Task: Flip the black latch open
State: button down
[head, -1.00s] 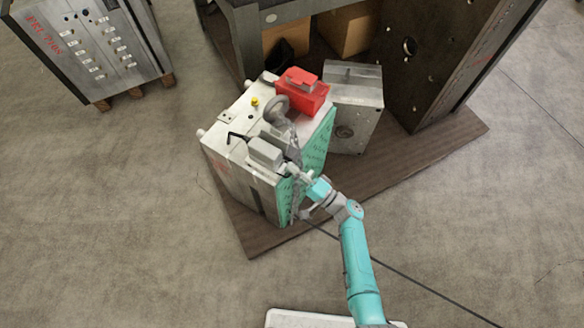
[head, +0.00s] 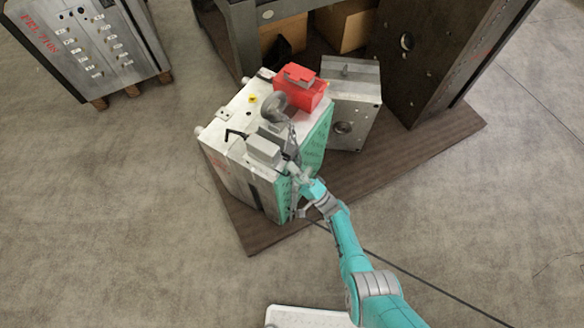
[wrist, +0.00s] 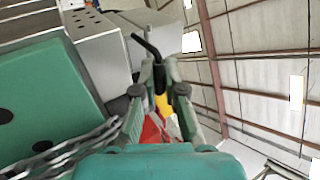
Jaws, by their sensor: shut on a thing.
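The black latch (head: 236,134) is a thin, bent dark bar. It lies on top of the pale mould base (head: 236,160), left of a grey block (head: 263,151). In the wrist view the latch (wrist: 147,44) stands up with its bent end beyond the fingertips, and its lower part runs between the two fingers. My gripper (wrist: 160,76) is shut on it. In the head view my gripper (head: 291,169) is small, at the mould's front right edge beside the grey block, and its contact with the latch cannot be made out there.
A chain (wrist: 62,150) and the green face (wrist: 50,95) of the mould are close on the gripper's left. A red block (head: 300,90) and a yellow fitting (head: 252,99) sit on the mould. A grey mould half (head: 352,95) stands behind. The floor at right is clear.

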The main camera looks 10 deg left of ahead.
jog(key=shift+f, duration=0.1)
dwell(0.6)
jog(key=c, duration=1.2)
grip_release()
jog(key=shift+d, duration=0.1)
jog(key=shift+s+d+f, duration=0.3)
jog(key=shift+s+d, duration=0.9)
jog(key=shift+d, duration=0.9)
jog(key=shift+s+d+f, duration=0.25)
jog(key=shift+s+d, duration=0.9)
jog(key=shift+d, duration=0.9)
jog(key=shift+s+d+f, duration=0.3)
jog(key=shift+s+d, duration=0.9)
jog(key=shift+d, duration=0.9)
